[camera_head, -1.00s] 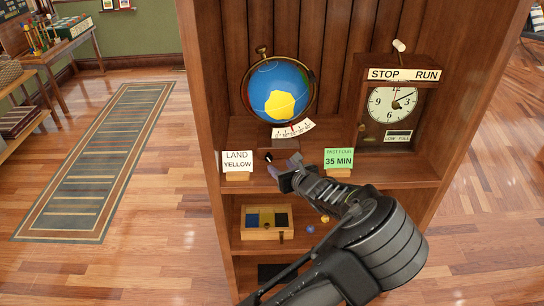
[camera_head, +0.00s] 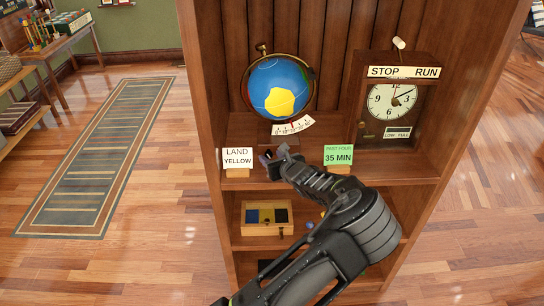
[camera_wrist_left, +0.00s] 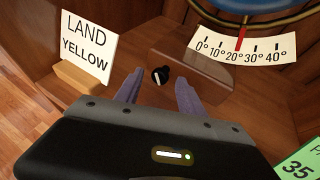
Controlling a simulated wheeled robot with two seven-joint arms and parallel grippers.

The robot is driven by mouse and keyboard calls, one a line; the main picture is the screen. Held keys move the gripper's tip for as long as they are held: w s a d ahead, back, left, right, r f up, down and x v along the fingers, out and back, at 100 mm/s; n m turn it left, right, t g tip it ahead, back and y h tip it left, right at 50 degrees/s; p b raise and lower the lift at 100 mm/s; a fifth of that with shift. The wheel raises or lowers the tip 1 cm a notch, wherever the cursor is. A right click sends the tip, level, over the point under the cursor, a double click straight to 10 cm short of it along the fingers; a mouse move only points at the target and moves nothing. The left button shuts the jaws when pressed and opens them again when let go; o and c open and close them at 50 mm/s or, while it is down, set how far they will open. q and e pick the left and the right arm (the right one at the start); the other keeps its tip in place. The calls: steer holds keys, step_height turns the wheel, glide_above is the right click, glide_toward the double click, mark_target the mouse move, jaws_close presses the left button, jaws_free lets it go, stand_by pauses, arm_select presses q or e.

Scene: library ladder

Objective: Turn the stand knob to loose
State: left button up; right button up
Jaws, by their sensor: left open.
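The stand knob (camera_wrist_left: 160,75) is a small black knob with a white mark, on the front of the globe's wooden stand (camera_wrist_left: 205,70). My left gripper (camera_wrist_left: 157,92) is open, with one finger on each side of the knob in the wrist view. Whether the fingers touch it cannot be told. In the head view the left gripper (camera_head: 273,157) is in front of the stand and largely hides the knob. The globe (camera_head: 278,88) is blue with a yellow patch, and its degree scale (camera_wrist_left: 242,58) has a red pointer near 20°. My right gripper is not in view.
A LAND YELLOW card (camera_head: 237,158) stands left of the gripper, and a green 35 MIN card (camera_head: 338,157) stands right. A STOP/RUN clock (camera_head: 395,100) is at the shelf's right.

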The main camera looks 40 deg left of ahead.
arm_select(q)
steer(key=shift+w+a+f, duration=0.1)
steer(key=shift+a, duration=0.15)
jaws_close()
stand_by(0.4)
